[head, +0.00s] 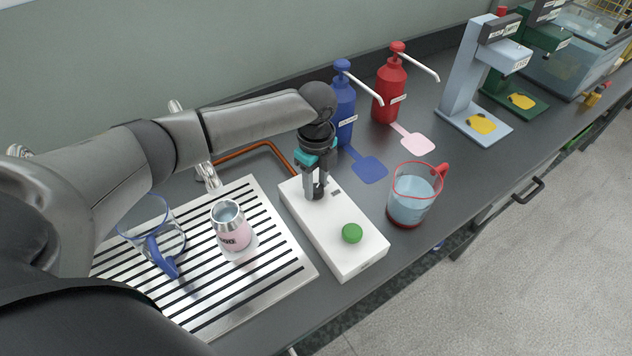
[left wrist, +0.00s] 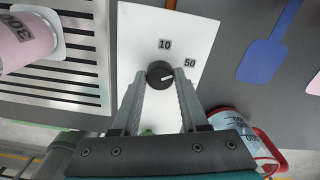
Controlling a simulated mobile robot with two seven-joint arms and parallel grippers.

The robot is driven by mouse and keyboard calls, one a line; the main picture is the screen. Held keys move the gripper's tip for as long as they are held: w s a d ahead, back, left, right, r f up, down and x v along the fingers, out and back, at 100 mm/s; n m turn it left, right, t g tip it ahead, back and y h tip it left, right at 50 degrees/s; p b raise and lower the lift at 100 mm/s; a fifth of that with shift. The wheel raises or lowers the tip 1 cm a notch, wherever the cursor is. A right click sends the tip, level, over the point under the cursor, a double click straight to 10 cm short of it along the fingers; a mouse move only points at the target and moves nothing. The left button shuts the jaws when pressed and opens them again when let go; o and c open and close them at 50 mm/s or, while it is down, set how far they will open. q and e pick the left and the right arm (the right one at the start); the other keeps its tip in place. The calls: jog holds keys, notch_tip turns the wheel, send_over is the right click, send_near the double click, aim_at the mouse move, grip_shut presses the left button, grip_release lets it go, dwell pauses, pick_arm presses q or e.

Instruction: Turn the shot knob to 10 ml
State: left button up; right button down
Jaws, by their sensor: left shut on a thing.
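A white box (head: 350,254) on the counter carries the shot knob and a round green button (head: 352,233). In the left wrist view the shot knob (left wrist: 158,71) is dark and round, on the white panel (left wrist: 190,27). The panel has a label 10 (left wrist: 164,44) above the knob and a label 50 (left wrist: 190,62) to its upper right. The knob's white mark points right, nearer the 50 side than the 10. My left gripper (head: 318,192) points down at the box, its fingertips (left wrist: 162,78) shut on the knob's two sides. My right gripper is not in view.
A slatted drip tray (head: 285,284) left of the box holds a pink-labelled cup (head: 233,233) and a blue-handled clear jug (head: 140,233). A red-handled jug (head: 409,194) stands close right. Blue (head: 343,107) and red (head: 388,92) pump bottles stand behind.

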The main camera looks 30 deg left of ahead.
pick_arm(q)
grip_shut()
jog(key=shift+r+n+p, duration=0.15)
jog(key=shift+n+p, duration=0.25)
jog(key=shift+p, duration=0.3)
jog(key=n+p, duration=0.4)
jog(key=p, duration=0.2)
jog(key=shift+r+n, duration=0.1)
jog(key=shift+n, duration=0.3)
jog(key=n+p, duration=0.2)
jog(key=n, duration=0.1)
jog(key=shift+p, duration=0.4)
jog(key=shift+f+n+p, duration=0.2)
jog(key=shift+n+p, duration=0.65)
jog(key=shift+n, duration=0.85)
jog(key=o, duration=1.1)
grip_release()
jog(key=shift+o, duration=0.2)
